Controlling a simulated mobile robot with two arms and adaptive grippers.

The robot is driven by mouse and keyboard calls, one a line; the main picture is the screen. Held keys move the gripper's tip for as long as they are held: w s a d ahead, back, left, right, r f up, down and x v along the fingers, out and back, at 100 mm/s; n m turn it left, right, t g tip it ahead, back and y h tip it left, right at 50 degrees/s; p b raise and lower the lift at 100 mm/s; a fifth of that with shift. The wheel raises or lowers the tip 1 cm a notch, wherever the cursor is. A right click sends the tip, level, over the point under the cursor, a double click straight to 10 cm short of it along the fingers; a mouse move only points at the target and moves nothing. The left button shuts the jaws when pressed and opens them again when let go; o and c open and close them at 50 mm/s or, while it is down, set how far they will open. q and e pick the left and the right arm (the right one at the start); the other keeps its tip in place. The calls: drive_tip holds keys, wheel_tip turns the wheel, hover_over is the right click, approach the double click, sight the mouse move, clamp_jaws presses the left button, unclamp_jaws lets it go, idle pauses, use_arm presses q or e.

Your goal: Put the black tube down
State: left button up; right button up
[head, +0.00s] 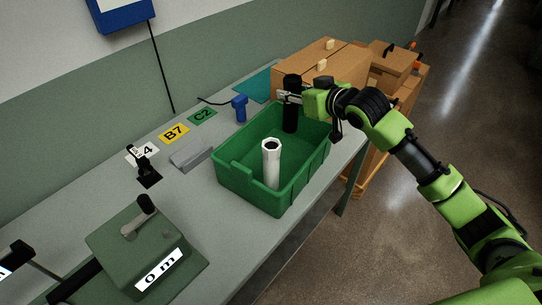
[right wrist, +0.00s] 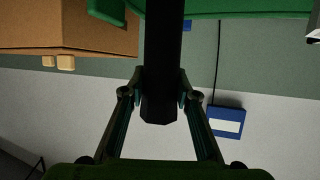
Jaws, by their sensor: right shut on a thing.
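The black tube (head: 291,118) is upright at the far end of the green crate (head: 238,180), its lower part inside the walls. I cannot tell whether its bottom touches the crate floor. My right gripper (head: 290,97) is shut on the tube's upper part, coming from the right. In the right wrist view the fingers (right wrist: 162,98) press on both sides of the black tube (right wrist: 163,50), and the green crate (right wrist: 230,8) shows at the top edge. A white tube (head: 271,170) stands upright in the crate, nearer the front, apart from the black one. My left gripper is not in view.
Cardboard boxes (head: 300,68) stand just behind the crate. A blue tool (head: 240,108), a grey block (head: 191,155) and labels lie left of it on the table (head: 225,235). A green crank device (head: 128,238) stands at the front left.

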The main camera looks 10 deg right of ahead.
sight(294, 123)
drive_tip(key=f, duration=0.3)
drive_tip(key=f+p, duration=0.1)
drive_tip(key=f, duration=0.1)
drive_tip(key=shift+s+f, duration=0.15)
drive_tip(key=shift+s, duration=0.2)
drive_tip(key=shift+f, duration=0.4)
wheel_tip(294, 123, down, 3)
drive_tip(key=shift+w+f, duration=0.1)
drive_tip(key=shift+f, duration=0.15)
drive_tip(key=o, duration=0.7)
drive_tip(key=shift+f, duration=0.15)
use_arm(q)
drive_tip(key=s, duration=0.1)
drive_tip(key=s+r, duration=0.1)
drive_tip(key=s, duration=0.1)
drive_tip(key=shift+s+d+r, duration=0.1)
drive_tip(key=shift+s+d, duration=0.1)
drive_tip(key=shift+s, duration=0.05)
use_arm(e)
drive_tip(key=o, duration=0.4)
